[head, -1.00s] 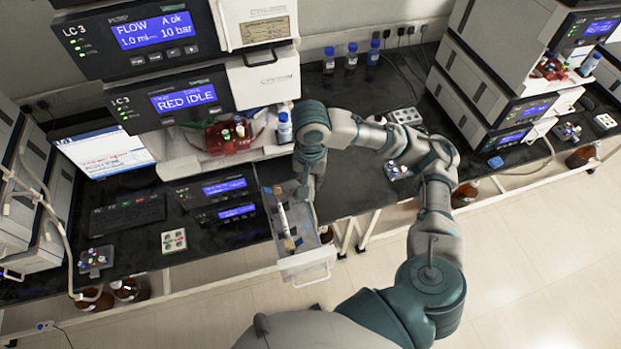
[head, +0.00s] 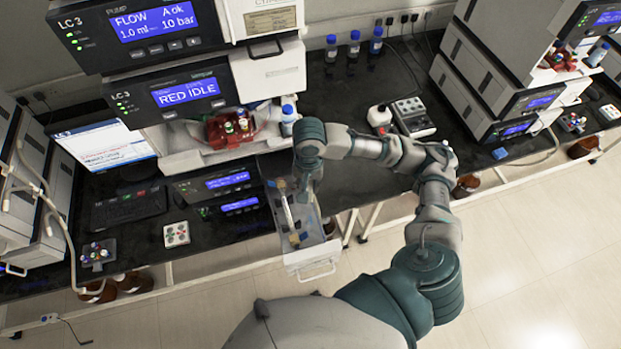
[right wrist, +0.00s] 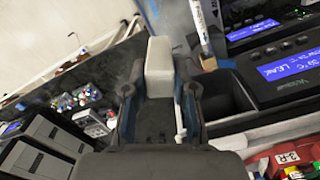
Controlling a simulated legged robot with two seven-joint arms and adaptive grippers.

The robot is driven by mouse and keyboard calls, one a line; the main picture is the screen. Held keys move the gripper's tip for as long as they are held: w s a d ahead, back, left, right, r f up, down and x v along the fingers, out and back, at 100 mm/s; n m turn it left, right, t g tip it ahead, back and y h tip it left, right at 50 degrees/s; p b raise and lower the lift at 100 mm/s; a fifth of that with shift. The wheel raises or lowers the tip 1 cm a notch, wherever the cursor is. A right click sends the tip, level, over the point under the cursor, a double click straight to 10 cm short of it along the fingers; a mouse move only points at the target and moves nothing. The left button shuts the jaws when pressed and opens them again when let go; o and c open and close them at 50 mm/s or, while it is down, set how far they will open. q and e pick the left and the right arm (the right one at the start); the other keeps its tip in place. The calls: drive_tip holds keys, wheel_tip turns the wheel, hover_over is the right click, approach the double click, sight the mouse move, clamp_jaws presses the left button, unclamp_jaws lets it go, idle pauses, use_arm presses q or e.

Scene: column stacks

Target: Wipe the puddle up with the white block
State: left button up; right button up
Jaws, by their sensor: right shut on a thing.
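My right gripper (head: 303,192) is over the inner part of an open drawer (head: 326,254) under the left instrument stack. In the right wrist view the gripper (right wrist: 160,85) is shut on the white block (right wrist: 159,67), which sticks out past the fingertips. In the head view I cannot make out the block, as the gripper and wrist cover that spot. I cannot clearly see a puddle in either view. My left gripper is not in view.
The drawer holds a slim white tube (head: 287,212) and a small tan piece (head: 294,239). A red tray of bottles (head: 230,130) and a blue-capped bottle (head: 288,115) stand above it. Dark bench lies between the stacks.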

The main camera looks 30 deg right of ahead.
sight(310, 199)
drive_tip(key=shift+s+a+f, duration=0.1)
drive_tip(key=shift+a+f, duration=0.05)
drive_tip(key=shift+f, duration=0.3)
drive_tip(key=shift+s+a+f, duration=0.15)
drive_tip(key=shift+f, duration=0.75)
wheel_tip(310, 199, down, 2)
drive_tip(key=b, duration=0.3)
drive_tip(key=shift+f, duration=0.1)
drive_tip(key=shift+d+f, duration=0.2)
drive_tip(key=shift+f, duration=0.55)
drive_tip(key=shift+d+f, duration=0.15)
drive_tip(key=shift+f, duration=0.55)
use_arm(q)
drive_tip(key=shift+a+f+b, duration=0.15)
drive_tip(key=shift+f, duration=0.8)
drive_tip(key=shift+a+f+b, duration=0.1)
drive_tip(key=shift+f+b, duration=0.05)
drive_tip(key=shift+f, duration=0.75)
use_arm(e)
drive_tip(key=shift+a+f, duration=0.25)
drive_tip(key=shift+f, duration=0.5)
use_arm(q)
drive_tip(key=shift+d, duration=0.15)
use_arm(e)
drive_tip(key=shift+d, duration=0.15)
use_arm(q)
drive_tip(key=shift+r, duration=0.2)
use_arm(e)
drive_tip(key=shift+f, duration=0.55)
